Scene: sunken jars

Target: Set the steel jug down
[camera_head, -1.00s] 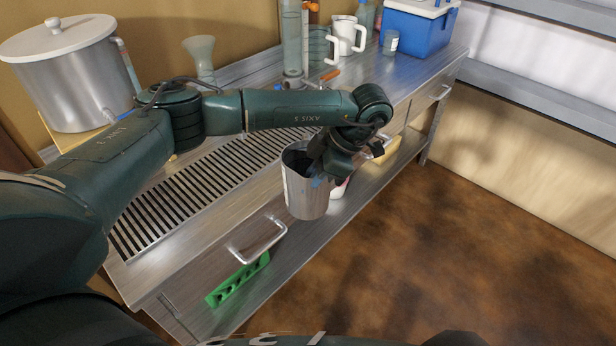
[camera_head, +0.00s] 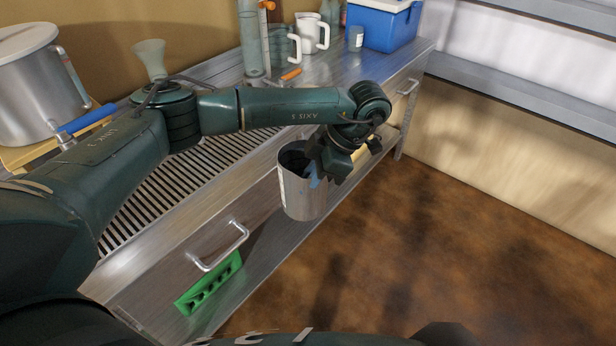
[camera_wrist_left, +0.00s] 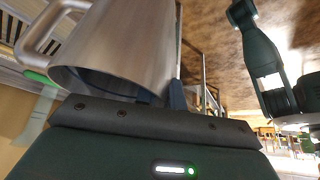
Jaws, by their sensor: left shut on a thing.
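The steel jug (camera_head: 298,193) is a plain metal cylinder with a dark open mouth. It hangs nearly upright in front of the bench's front edge, in the head view. My left gripper (camera_head: 314,172) is shut on the jug's wall at the rim, on its right side. In the left wrist view the jug (camera_wrist_left: 125,45) fills the upper left, its handle (camera_wrist_left: 45,28) at the left. I cannot see my right gripper.
The steel bench (camera_head: 160,255) has a slotted grating (camera_head: 165,195). A green rack (camera_head: 210,283) lies below the drawer handle (camera_head: 220,247).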

